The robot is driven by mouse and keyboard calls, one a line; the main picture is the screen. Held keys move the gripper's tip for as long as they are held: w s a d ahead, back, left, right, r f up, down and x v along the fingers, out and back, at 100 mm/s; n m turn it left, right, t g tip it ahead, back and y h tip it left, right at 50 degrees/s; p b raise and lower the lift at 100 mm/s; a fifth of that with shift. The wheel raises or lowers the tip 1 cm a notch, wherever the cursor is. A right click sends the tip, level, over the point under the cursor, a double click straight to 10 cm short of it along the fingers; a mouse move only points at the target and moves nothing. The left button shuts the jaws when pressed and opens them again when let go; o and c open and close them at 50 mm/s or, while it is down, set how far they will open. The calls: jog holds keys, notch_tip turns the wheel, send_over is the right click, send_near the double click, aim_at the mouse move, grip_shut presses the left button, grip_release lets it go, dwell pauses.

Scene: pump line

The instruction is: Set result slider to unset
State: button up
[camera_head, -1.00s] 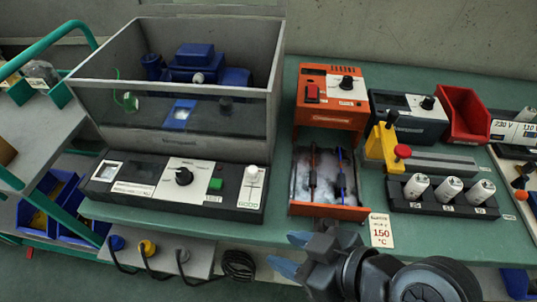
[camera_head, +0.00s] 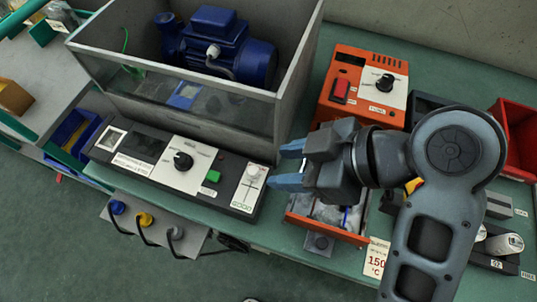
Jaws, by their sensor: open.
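The result slider (camera_head: 252,170) is a white knob on a light plate at the right end of the dark control panel (camera_head: 136,177). The knob sits toward the top of its plate, above a green "GOOD" label; other markings are too small to read. My gripper (camera_head: 284,166) is open and empty. Its blue fingertips point left, just right of the slider, apparently apart from it; their height above the panel is hard to tell.
On the same panel are a black rotary knob (camera_head: 183,161) and a green button (camera_head: 213,176). A grey enclosure with a blue motor (camera_head: 218,40) stands behind. An orange unit (camera_head: 365,85) and its tray are right, partly hidden by my arm.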

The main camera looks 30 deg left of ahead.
aim_at(255, 171)
jog(key=shift+x, duration=3.1)
grip_shut()
